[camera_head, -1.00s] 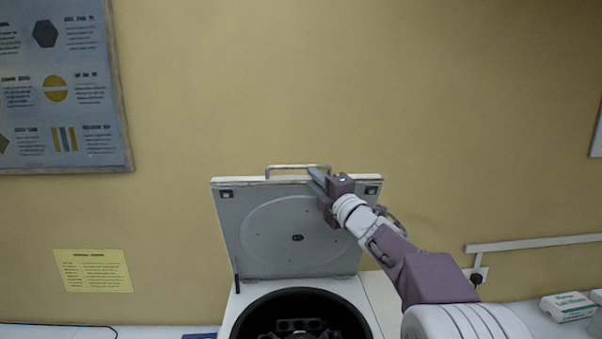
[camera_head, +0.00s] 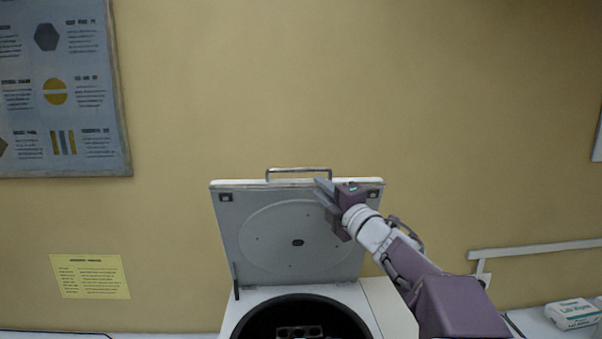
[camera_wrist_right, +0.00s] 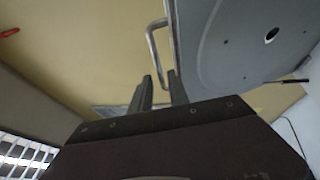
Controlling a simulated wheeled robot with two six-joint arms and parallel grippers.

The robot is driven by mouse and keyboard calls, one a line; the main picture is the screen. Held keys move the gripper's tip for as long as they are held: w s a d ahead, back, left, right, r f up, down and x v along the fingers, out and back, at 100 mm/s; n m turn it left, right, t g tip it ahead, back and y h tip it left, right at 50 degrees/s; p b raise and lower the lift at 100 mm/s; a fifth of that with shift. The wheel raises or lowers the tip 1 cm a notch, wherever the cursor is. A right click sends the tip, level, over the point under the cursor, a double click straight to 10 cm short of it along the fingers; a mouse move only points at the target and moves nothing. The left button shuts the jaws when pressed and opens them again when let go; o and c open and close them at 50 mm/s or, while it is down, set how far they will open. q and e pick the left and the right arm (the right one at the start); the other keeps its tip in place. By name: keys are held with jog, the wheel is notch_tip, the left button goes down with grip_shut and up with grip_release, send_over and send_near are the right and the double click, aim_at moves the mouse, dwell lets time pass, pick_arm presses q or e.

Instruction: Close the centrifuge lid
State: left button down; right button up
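The centrifuge lid (camera_head: 262,240) stands raised, nearly upright, behind the dark round bowl (camera_head: 255,318) of the centrifuge. A metal handle (camera_head: 298,170) rises from the lid's top edge. My right gripper (camera_head: 322,194) is at the right part of that edge, beside the handle's right end. In the right wrist view, its two fingers (camera_wrist_right: 158,90) are apart with nothing visibly clamped between them. The handle (camera_wrist_right: 152,45) and lid (camera_wrist_right: 235,40) lie just beyond the fingertips; I cannot tell whether they touch. My left gripper is not in view.
A yellow wall stands behind the lid, with a grey poster (camera_head: 60,90) and a yellow note (camera_head: 90,276) at left. A small white box (camera_head: 573,313) lies on the counter at right. The air in front of the lid's left half is clear.

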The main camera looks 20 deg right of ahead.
jog(key=s+d+f+b, duration=0.1)
jog(key=s+b, duration=0.2)
jog(key=s, duration=0.5)
jog(key=shift+s+f+b, duration=0.2)
jog(key=shift+b, duration=0.15)
jog(key=shift+s, duration=0.15)
